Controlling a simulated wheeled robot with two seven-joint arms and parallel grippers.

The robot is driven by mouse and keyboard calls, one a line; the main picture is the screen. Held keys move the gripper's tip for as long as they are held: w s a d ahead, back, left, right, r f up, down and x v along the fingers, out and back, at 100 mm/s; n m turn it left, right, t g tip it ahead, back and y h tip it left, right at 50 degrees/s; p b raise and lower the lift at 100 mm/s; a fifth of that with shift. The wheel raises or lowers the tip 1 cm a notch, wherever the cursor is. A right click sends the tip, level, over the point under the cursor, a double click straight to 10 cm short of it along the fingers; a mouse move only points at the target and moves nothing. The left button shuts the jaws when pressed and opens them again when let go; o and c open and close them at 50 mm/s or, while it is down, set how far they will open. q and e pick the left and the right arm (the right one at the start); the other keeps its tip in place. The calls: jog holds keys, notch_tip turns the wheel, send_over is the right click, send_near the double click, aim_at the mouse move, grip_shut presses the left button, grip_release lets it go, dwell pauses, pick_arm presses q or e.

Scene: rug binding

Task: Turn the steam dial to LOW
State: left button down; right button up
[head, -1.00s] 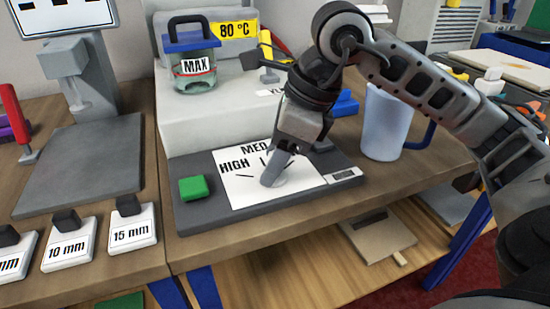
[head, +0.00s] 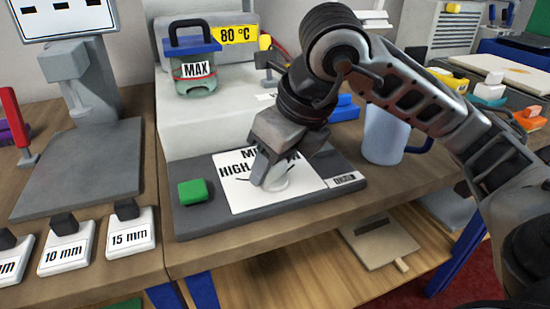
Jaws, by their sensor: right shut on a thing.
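The steam dial is a pale round knob (head: 275,182) on a white label plate (head: 240,203) on the dark base of the steam unit. My right gripper (head: 270,178) points down over the plate and is shut on the dial. The dial's pointer is hidden by the fingers, so its setting cannot be told. My left gripper is not in view.
A green button (head: 192,191) sits left of the plate. A blue-grey mug (head: 384,135) stands close to the right of my gripper. A water tank marked MAX (head: 197,76) stands behind. Blocks marked 10 mm (head: 67,247) and 15 mm (head: 131,229) lie at the left.

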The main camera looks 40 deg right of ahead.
dwell(0.3)
jog(key=o, duration=1)
pick_arm(q)
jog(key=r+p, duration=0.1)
jog(key=p, duration=0.1)
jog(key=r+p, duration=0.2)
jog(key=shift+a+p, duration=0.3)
jog(key=shift+p, duration=0.05)
pick_arm(e)
jog(key=v, duration=1.6)
jog(key=shift+s, duration=0.1)
